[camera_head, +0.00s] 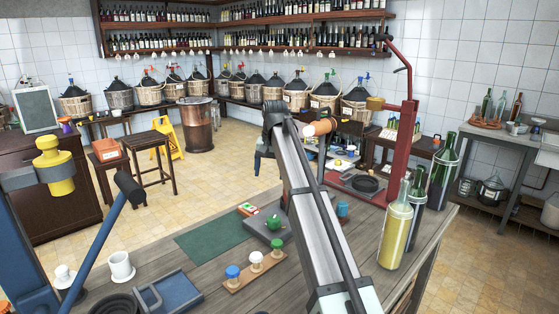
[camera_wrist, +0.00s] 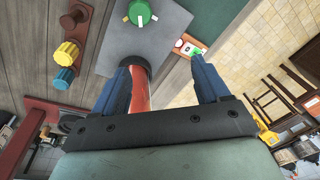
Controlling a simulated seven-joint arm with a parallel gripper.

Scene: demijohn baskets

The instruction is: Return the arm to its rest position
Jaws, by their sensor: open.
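My gripper (camera_wrist: 161,68) shows in the wrist view with two blue fingers spread apart. An orange-red tube-like thing with a dark end (camera_wrist: 138,92) appears between them, nearer the left finger; I cannot tell whether it touches. In the head view my arm rises from the bottom over the workbench (camera_head: 205,290); its fingers cannot be made out there. In the wrist view the fingers point toward a grey block (camera_wrist: 165,38) with a green knob (camera_wrist: 139,12). The block also shows in the head view (camera_head: 259,231), left of my arm.
Bottles, including a yellow-filled one (camera_head: 395,235), and a red stand (camera_head: 403,150) are right of my arm. A blue stand (camera_head: 30,260) is at left.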

